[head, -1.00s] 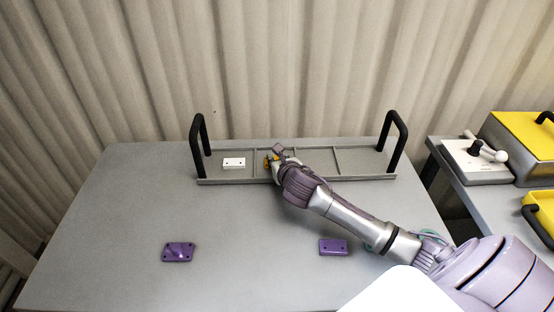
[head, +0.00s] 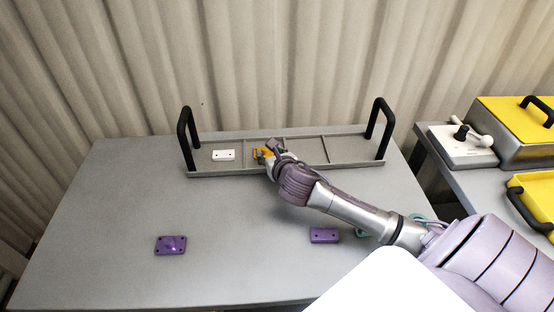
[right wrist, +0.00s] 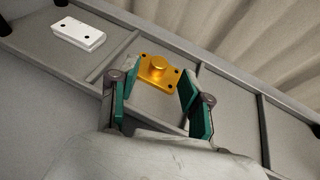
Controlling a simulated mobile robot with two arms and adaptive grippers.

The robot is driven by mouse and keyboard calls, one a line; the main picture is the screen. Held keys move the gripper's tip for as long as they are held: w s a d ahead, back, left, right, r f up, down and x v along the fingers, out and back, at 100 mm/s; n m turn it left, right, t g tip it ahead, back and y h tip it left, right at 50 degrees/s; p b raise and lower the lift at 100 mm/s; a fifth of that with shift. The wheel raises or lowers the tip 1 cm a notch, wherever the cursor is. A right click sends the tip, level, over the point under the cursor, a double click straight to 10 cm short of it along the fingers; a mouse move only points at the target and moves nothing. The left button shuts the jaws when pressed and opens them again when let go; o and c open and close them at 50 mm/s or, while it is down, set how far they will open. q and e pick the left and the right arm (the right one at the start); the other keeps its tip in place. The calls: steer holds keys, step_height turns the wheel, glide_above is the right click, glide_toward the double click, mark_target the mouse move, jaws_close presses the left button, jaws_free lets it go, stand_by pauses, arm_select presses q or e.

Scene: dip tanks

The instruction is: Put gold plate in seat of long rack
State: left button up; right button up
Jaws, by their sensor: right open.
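The gold plate (right wrist: 157,72) has a round knob and corner holes. In the right wrist view it lies in a compartment of the long rack, between my open fingers, with space to each finger. In the head view the gold plate (head: 263,153) shows partly beside my right gripper (head: 272,152), which hides the rest. My right gripper also shows in the right wrist view (right wrist: 155,92), open. The long rack (head: 345,157) is a grey tray with dividers and a black handle at each end. My left gripper is not in view.
A white plate (head: 223,155) lies in the rack's left compartment. Two purple plates lie on the table, one at left (head: 171,245) and one nearer my right arm (head: 324,235). A side table at right holds a yellow-lidded tank (head: 515,118) and a white lever box (head: 462,146).

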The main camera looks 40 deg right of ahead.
steer(key=v, duration=0.8)
steer(key=shift+r, duration=0.1)
